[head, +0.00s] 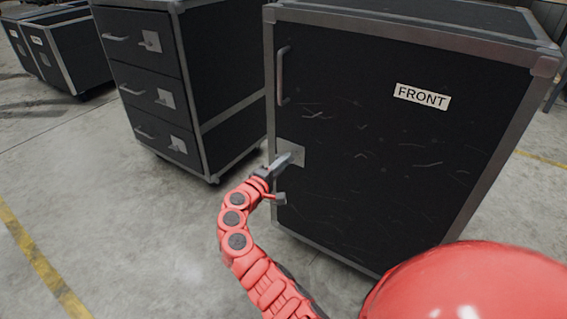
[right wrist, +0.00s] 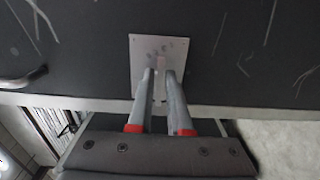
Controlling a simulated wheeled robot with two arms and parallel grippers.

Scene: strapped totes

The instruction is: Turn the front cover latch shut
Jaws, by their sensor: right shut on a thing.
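The front cover (head: 375,145) is the black, scuffed panel of the tall case with the FRONT label (head: 422,96). Its latch has a pale metal plate (head: 297,149) at the cover's left edge, below the handle. My right gripper (head: 283,161) is at this latch. In the right wrist view, its two fingers (right wrist: 160,77) reach to the middle of the plate (right wrist: 141,47) and are shut on the small latch handle. The fingers hide most of the handle, so its exact angle is hard to tell. My left gripper is not in view.
A metal grab handle (head: 282,76) stands out above the latch. A black drawer case (head: 145,55) with its own latches stands to the left, with a gap of floor (head: 130,220) between. More cases (head: 62,48) stand at far left.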

